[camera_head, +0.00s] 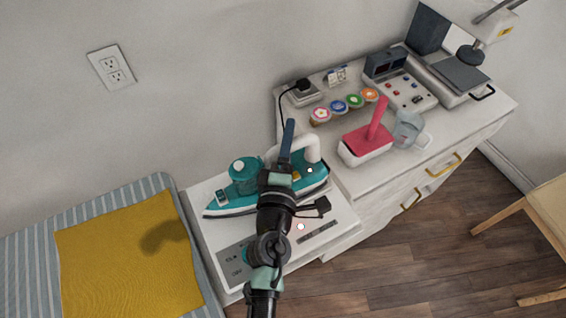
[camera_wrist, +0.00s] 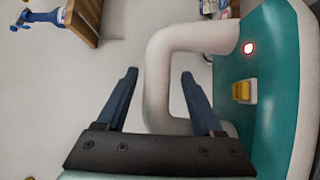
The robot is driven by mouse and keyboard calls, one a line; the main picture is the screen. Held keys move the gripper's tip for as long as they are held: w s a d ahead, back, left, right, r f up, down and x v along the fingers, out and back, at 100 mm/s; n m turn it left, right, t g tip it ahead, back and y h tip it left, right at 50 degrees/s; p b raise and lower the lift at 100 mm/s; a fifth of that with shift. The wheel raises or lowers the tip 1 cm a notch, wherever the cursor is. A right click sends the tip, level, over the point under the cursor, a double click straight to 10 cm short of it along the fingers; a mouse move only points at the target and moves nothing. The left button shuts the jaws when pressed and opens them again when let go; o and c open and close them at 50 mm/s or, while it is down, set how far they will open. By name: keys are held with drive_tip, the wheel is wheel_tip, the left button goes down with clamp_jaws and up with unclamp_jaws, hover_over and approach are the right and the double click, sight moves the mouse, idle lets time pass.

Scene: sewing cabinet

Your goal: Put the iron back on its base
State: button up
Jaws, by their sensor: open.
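The iron (camera_head: 232,202) has a teal body and a thick white handle (camera_head: 312,150). It appears to lie across the back part of a white base (camera_head: 217,243) with a grey control panel. Whether it is fully seated cannot be told. My gripper (camera_head: 288,126) is above the iron, and my arm hides its middle. In the wrist view, my gripper (camera_wrist: 158,73) has its blue fingers apart. The white handle (camera_wrist: 158,85) shows between and beyond them; contact cannot be told. The teal body with a yellow button (camera_wrist: 242,91) and a lit red light (camera_wrist: 248,48) is at right.
A striped board with a yellow cloth (camera_head: 125,255) is at left. At right, a white cabinet (camera_head: 400,165) holds a red-topped item (camera_head: 366,143), a clear jug (camera_head: 409,130), round colored spools (camera_head: 338,106) and a lamp (camera_head: 490,25). A wooden chair (camera_head: 550,210) stands at far right.

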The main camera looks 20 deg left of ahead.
drive_tip(key=b+v, duration=0.3)
drive_tip(key=v, duration=0.8)
drive_tip(key=shift+s+r, duration=0.15)
drive_tip(key=shift+s, duration=0.25)
drive_tip(key=shift+d, duration=0.1)
drive_tip(key=w+d+r+m+t+h, duration=0.2)
drive_tip(key=w+d+r+m, duration=0.15)
drive_tip(key=r, duration=0.55)
drive_tip(key=w+d+r+m+t+h+p, duration=0.1)
drive_tip(key=w+d+r+m+t, duration=0.1)
drive_tip(key=r+m, duration=0.5)
drive_tip(key=w+d+r+m+t+h, duration=0.2)
drive_tip(key=w+d+r+m, duration=0.1)
drive_tip(key=r, duration=0.8)
drive_tip(key=s+d+r+m+t, duration=0.1)
drive_tip(key=s+r+m, duration=0.1)
drive_tip(key=r, duration=0.6)
drive_tip(key=s+d+r+m+t, duration=0.1)
drive_tip(key=s+d+r+m, duration=0.1)
drive_tip(key=r, duration=0.6)
drive_tip(key=s+d+r+m+t+p, duration=0.1)
drive_tip(key=s+r+m+t, duration=0.1)
drive_tip(key=r, duration=0.6)
drive_tip(key=s+m, duration=0.1)
drive_tip(key=s, duration=0.1)
drive_tip(key=shift+s+d+r, duration=0.2)
drive_tip(key=shift+s+r, duration=0.1)
drive_tip(key=shift+r, duration=0.1)
